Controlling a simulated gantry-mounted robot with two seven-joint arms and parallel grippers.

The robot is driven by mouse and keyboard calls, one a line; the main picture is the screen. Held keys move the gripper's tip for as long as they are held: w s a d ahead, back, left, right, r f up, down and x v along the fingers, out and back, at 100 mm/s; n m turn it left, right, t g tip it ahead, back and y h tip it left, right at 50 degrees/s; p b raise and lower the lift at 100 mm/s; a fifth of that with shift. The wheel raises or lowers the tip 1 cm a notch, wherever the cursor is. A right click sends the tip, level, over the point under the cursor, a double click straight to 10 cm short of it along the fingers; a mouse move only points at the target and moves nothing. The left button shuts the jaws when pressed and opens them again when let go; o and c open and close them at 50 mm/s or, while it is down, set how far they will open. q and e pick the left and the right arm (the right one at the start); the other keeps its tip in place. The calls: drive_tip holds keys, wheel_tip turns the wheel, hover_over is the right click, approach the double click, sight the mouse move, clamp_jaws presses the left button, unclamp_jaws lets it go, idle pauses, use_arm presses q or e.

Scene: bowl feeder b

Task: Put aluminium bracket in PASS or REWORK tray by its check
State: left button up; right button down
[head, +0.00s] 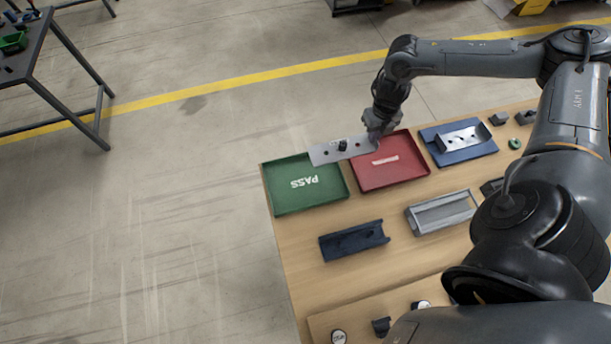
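A long flat aluminium bracket (325,153) with dark holes or marks is in my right gripper (374,132). The gripper is shut on the bracket's right end. The bracket sticks out to the left, over the far edges of the green PASS tray (283,206) and the red tray (388,181). The height above the trays is hard to tell. Both trays look empty, and the red tray's label is too small to read. My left gripper is not in view.
A blue tray (483,153) with another metal part (462,138) stands right of the red tray. A dark blue fixture (353,240) and a grey fixture (441,212) sit nearer on the wooden table (300,262). Small parts lie at the right and front edges.

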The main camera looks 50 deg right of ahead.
sight(336, 155)
drive_tip(key=shift+w+a+r, duration=0.1)
drive_tip(key=shift+w+a, duration=0.05)
drive_tip(key=shift+w, duration=0.25)
drive_tip(key=w+a+f, duration=0.1)
drive_tip(key=a+f, duration=0.1)
drive_tip(key=a, duration=0.1)
drive_tip(key=w+a+f+p, duration=0.1)
drive_tip(key=w+a+f, duration=0.1)
drive_tip(key=a, duration=0.2)
drive_tip(key=w+a+f+p, duration=0.1)
drive_tip(key=w+a+f, duration=0.1)
drive_tip(key=a, duration=0.1)
drive_tip(key=shift+a+f, duration=0.3)
wheel_tip(336, 155, down, 4)
drive_tip(key=shift+r, duration=0.25)
drive_tip(key=shift+f, duration=0.25)
drive_tip(key=shift+f, duration=0.1)
drive_tip(key=shift+d+f+b, duration=0.1)
drive_tip(key=shift+f+b, duration=0.25)
drive_tip(key=shift+f, duration=0.2)
drive_tip(key=c, duration=1.3)
unclamp_jaws()
drive_tip(key=shift+c, duration=0.2)
